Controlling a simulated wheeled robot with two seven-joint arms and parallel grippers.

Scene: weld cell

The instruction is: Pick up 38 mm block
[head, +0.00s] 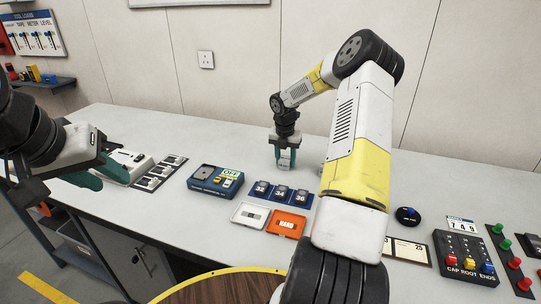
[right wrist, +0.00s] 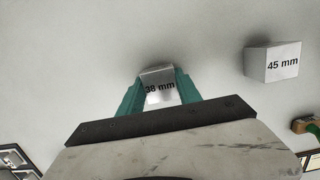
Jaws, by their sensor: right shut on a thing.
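The 38 mm block (right wrist: 158,88) is a small grey block with its label facing the camera in the right wrist view. It sits between the two teal fingers of my right gripper (right wrist: 160,92), which is shut on it. In the head view my right gripper (head: 285,157) points down at the back of the bench, with the block mostly hidden between its fingers. I cannot tell whether the block touches the bench. My left gripper (head: 100,176) is at the bench's left end, its teal fingers apart and nothing visible between them.
A 45 mm block (right wrist: 272,63) stands apart to the right. On the bench (head: 225,148) are a blue device marked OFF (head: 215,180), numbered blue holders (head: 281,193), an orange HAND card (head: 287,223) and a button panel (head: 463,256). A round wooden top (head: 215,290) is in front.

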